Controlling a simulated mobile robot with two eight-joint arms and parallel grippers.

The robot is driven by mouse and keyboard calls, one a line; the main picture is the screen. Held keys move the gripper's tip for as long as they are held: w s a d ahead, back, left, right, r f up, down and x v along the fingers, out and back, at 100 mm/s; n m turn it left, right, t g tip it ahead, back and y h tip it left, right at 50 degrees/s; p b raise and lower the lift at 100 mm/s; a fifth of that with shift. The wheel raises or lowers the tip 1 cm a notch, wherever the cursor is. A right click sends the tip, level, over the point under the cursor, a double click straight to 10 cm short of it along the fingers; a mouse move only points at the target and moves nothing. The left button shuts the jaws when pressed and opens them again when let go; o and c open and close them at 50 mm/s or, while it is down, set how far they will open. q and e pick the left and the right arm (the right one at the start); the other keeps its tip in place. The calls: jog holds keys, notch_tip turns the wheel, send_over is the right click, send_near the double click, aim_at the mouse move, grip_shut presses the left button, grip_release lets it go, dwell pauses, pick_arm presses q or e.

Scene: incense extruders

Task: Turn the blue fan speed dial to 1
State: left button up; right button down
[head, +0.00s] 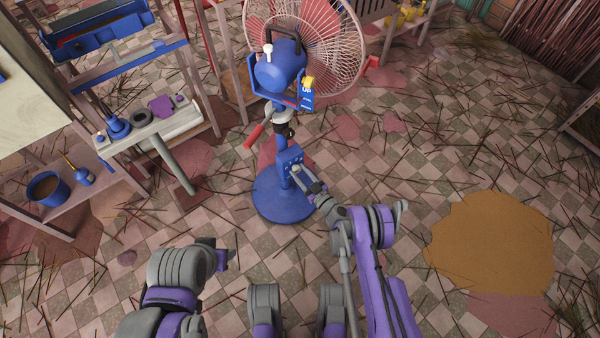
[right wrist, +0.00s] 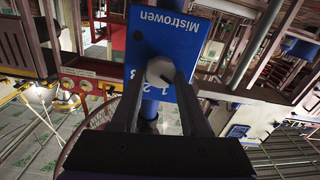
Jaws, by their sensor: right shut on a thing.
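The blue fan (head: 281,68) stands on a round blue base (head: 272,204) in the head view, with a blue control box (head: 289,158) on its pole. In the right wrist view the box's blue panel (right wrist: 178,32) reads "Mistrowen", and the numbers 1, 2 and 3 show near the dial. The pale speed dial (right wrist: 160,71) sits between the fingertips of my right gripper (head: 299,173), which is shut on it. Which number the dial points to cannot be told. My left gripper (head: 222,259) is low and left of the base, away from the fan; its jaws are unclear.
A wooden bench (head: 150,133) with blue and purple items stands at the left, with a blue pot (head: 47,188) on a low shelf. A brown round patch (head: 490,243) lies on the right. The tiled floor is strewn with thin sticks.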

jog(key=m, duration=0.3)
jog(key=shift+w+m, duration=0.1)
jog(key=shift+m, duration=0.3)
jog(key=shift+d+m, duration=0.15)
jog(key=shift+m, duration=1.75)
jog(key=shift+c, duration=2)
grip_release()
